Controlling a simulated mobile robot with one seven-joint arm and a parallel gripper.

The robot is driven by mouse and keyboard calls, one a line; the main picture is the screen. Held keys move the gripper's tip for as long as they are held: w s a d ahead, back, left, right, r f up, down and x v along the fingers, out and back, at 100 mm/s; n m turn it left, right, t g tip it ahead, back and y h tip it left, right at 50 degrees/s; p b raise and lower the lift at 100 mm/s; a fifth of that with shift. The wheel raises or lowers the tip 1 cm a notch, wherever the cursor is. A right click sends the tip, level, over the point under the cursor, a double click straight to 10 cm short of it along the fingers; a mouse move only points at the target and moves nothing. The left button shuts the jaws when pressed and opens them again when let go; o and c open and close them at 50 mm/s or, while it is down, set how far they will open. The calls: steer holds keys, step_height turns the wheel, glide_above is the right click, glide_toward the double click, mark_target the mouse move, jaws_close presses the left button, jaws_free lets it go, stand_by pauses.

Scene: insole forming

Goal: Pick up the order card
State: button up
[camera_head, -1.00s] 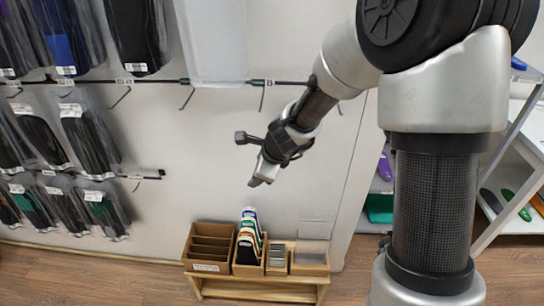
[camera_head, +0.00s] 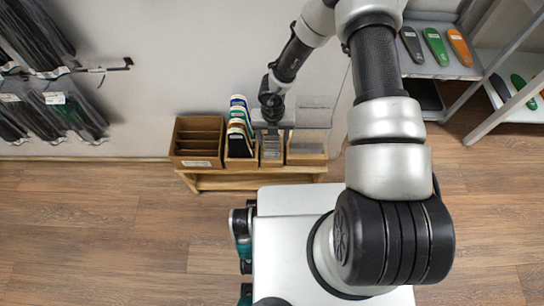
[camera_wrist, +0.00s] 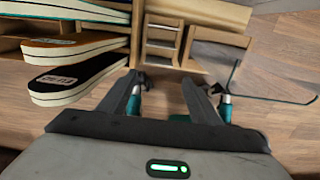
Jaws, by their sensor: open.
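I cannot make out an order card for certain in either view. A narrow wooden box with slots (camera_head: 271,152) stands on the low wooden bench. In the wrist view this slotted box (camera_wrist: 161,38) lies just beyond my fingertips, and its slots look empty or too dark to tell. My gripper (camera_wrist: 168,84) is open with nothing between its fingers. In the head view my gripper (camera_head: 272,122) hangs over the slotted box and hides part of it.
A box of upright insoles (camera_head: 240,140) stands left of the slotted box, with a divided wooden box (camera_head: 198,140) further left. A box with a clear panel (camera_head: 306,150) stands to the right. Dark insoles (camera_wrist: 80,78) lie close left of my fingers. Shelves with insoles (camera_head: 437,52) stand at right.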

mark_target(272, 153)
steer(key=f+b, duration=0.1)
steer(key=f, duration=0.2)
steer(key=f+b, duration=0.1)
steer(key=f, duration=0.3)
steer(key=f+b, duration=0.1)
steer(key=f, duration=0.3)
steer(key=shift+w+a+f, duration=0.15)
steer(key=shift+w+f, duration=0.05)
steer(key=shift+w, duration=0.05)
steer(key=c, duration=0.8)
